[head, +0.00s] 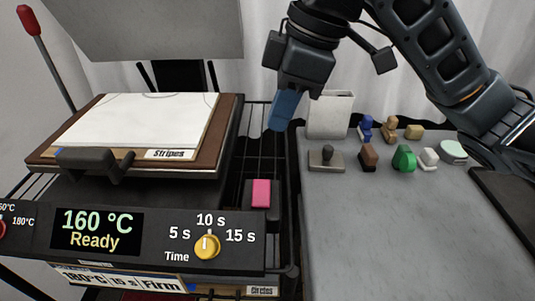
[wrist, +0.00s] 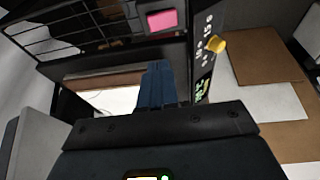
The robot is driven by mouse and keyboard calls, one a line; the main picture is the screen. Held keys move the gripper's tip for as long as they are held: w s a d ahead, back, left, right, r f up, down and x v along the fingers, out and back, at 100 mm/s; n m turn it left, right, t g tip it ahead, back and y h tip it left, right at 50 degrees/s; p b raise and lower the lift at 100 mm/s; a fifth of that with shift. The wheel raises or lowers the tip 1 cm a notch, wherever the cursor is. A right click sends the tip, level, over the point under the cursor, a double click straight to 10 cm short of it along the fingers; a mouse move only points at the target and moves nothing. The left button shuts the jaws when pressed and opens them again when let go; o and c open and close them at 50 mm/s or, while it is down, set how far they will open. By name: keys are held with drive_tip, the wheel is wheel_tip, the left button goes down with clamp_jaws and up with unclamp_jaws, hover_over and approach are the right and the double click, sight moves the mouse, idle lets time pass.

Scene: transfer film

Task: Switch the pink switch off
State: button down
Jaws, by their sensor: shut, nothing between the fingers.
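The pink switch (head: 261,193) sits in a dark housing just behind the control panel, right of the press. It also shows near the top of the wrist view (wrist: 162,20). I cannot tell from its tilt whether it is on or off. My gripper (head: 283,112) has blue fingers, shut and empty, above and behind the switch in the head view. In the wrist view the shut fingers (wrist: 157,80) point toward the switch, with a gap between. The control panel (head: 150,232) reads "160 °C Ready".
The yellow time knob (head: 207,246) is close to the switch on the panel. A press bed with a white sheet (head: 140,118) labelled "Stripes" stands at left under a raised plate (head: 150,25). Several stamps and a white holder (head: 330,115) stand on the grey table (head: 400,235), whose front is clear.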

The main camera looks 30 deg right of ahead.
hover_over(257, 184)
drive_tip(key=s, duration=0.1)
drive_tip(key=f, duration=1.2)
drive_tip(key=shift+s+d+b, duration=0.15)
drive_tip(key=shift+d+b, duration=0.15)
drive_tip(key=shift+b, duration=0.1)
drive_tip(key=shift+f, duration=0.65)
drive_tip(key=shift+w, duration=0.25)
